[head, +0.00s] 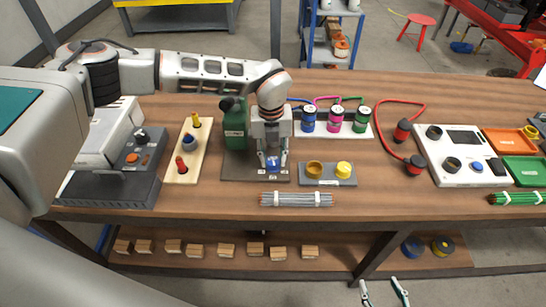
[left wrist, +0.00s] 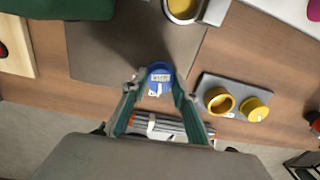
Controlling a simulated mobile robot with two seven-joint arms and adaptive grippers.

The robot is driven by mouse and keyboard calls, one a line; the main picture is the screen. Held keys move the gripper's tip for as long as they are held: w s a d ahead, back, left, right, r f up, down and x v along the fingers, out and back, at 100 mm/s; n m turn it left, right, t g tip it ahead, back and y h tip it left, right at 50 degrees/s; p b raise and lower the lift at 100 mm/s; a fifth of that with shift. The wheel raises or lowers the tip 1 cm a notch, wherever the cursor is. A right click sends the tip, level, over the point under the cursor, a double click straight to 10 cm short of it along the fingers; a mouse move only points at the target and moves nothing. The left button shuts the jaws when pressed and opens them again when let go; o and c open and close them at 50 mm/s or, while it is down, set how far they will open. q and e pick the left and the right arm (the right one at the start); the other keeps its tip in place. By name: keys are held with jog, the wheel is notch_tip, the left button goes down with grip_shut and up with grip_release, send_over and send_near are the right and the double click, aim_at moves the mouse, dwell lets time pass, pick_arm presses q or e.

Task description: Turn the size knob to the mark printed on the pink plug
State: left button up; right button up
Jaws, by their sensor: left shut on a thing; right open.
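My left gripper (head: 272,160) points down over the dark base plate of the green pump (head: 235,125), its fingers shut on a round blue knob (left wrist: 160,72). The knob's top carries a white label, too small to read, and a small white piece shows at its near edge. I cannot tell whether this is the size knob. The pink plug (head: 336,119) stands upright between the blue plug (head: 308,120) and green plug (head: 361,120) on a white strip; its printed mark is not readable. My right gripper (head: 379,283) is open and empty at the bottom, in front of the table.
A bundle of grey rods (head: 296,200) lies in front. A peg board (head: 189,150) is at left; a white panel (head: 464,152) and red-capped cable (head: 403,130) are at right.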

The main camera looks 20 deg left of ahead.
pick_arm(q)
jog(key=m, duration=0.3)
jog(key=shift+m, duration=0.4)
jog(key=m, duration=0.3)
jog(key=shift+m, duration=0.3)
jog(key=m, duration=0.3)
jog(key=shift+p, duration=0.3)
jog(key=shift+m, duration=1.9)
jog(key=o, duration=1.1)
